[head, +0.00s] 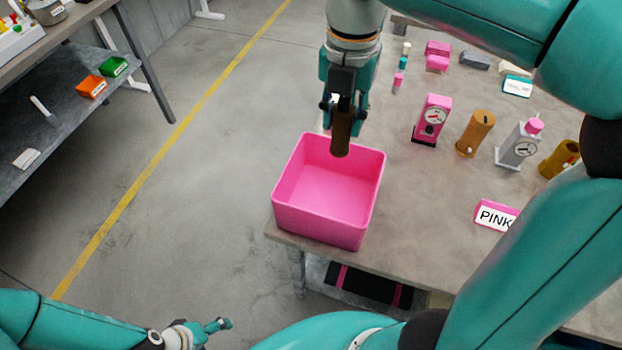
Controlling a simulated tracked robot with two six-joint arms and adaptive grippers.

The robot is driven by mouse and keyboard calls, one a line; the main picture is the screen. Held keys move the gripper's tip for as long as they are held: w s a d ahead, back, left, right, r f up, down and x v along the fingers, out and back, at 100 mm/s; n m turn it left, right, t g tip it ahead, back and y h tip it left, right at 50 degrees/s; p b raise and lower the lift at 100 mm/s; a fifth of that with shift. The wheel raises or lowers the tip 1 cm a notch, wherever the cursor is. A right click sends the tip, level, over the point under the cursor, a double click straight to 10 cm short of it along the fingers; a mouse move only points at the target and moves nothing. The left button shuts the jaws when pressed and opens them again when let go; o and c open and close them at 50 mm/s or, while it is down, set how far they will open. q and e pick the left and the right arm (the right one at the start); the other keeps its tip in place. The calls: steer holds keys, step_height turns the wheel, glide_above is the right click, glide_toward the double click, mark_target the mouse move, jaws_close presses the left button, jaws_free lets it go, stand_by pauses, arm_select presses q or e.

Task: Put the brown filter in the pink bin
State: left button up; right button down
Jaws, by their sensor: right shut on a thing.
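The brown filter (341,134) is a dark brown cylinder, held upright with its lower end over the back part of the pink bin's opening. My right gripper (342,112) is shut on its upper part. The pink bin (318,219) is an open square box at the left corner of the table; the inside that shows is empty. My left gripper (222,325) is low at the bottom of the view, away from the bin, and too small to read its fingers.
On the table (420,217) right of the bin stand a pink gauge unit (431,120), an orange-brown cylinder (474,134), a grey gauge unit (517,146) and a yellow cylinder (559,159). A PINK sign (496,215) lies nearer. A shelf bench (70,115) is at the far left.

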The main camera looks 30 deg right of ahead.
steer(key=shift+w+f, duration=0.65)
steer(key=shift+f, duration=0.15)
arm_select(q)
steer(key=shift+w+f+b, duration=0.25)
steer(key=shift+f+b, duration=0.35)
steer(key=shift+w+f+b, duration=0.25)
steer(key=shift+f+b, duration=0.35)
arm_select(e)
steer(key=shift+s+a+f, duration=0.1)
steer(key=shift+f, duration=9.1)
steer(key=c, duration=0.8)
jaws_free()
steer(key=shift+f, duration=0.1)
